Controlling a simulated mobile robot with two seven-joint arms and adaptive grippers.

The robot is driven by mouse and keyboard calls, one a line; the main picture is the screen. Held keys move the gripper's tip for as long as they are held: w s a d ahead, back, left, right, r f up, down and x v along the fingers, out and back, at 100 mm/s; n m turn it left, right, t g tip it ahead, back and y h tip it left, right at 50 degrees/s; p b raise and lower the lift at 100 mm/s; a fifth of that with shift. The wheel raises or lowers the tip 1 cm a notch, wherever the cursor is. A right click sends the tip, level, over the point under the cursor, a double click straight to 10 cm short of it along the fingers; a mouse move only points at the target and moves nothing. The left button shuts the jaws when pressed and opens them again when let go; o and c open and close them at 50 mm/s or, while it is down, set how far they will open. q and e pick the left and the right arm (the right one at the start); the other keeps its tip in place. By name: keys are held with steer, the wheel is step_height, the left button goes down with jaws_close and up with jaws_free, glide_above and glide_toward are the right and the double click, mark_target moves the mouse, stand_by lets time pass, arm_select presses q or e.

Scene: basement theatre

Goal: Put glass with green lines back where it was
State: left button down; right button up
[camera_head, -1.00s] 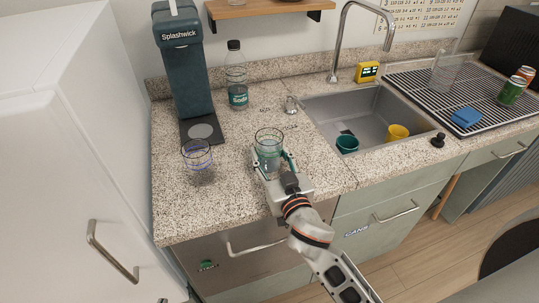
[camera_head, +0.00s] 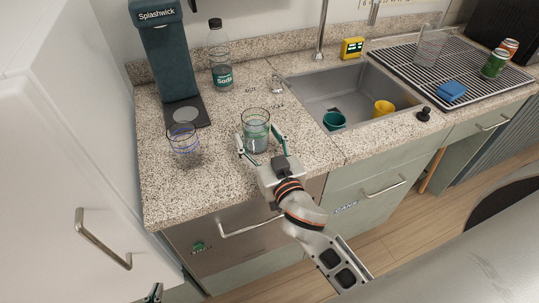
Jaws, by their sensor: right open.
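The glass with green lines (camera_head: 255,131) stands upright on the speckled counter, left of the sink. My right gripper (camera_head: 261,142) is open, with one finger on either side of the glass's near side. I cannot tell whether a finger touches it. A second clear glass with blue lines (camera_head: 183,140) stands upright to the left, in front of the drink machine. Only a small tip of my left gripper (camera_head: 154,292) shows at the bottom edge, so its state cannot be made out.
The drink machine (camera_head: 163,60) and a soda bottle (camera_head: 220,60) stand behind the glasses. The sink (camera_head: 350,85) holds a teal cup (camera_head: 334,121) and a yellow cup (camera_head: 383,108). A drying rack (camera_head: 415,75) is at the right. The front left of the counter is clear.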

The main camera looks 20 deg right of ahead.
steer(key=s+b, duration=0.1)
steer(key=s, duration=0.8)
steer(key=shift+d+b, duration=0.15)
steer(key=shift+b, duration=0.15)
arm_select(q)
steer(key=shift+s+f, duration=0.15)
steer(key=shift+f, duration=1.05)
arm_select(e)
steer(key=shift+s+r, duration=0.1)
steer(key=shift+s, duration=0.55)
arm_select(q)
steer(key=shift+r, duration=0.1)
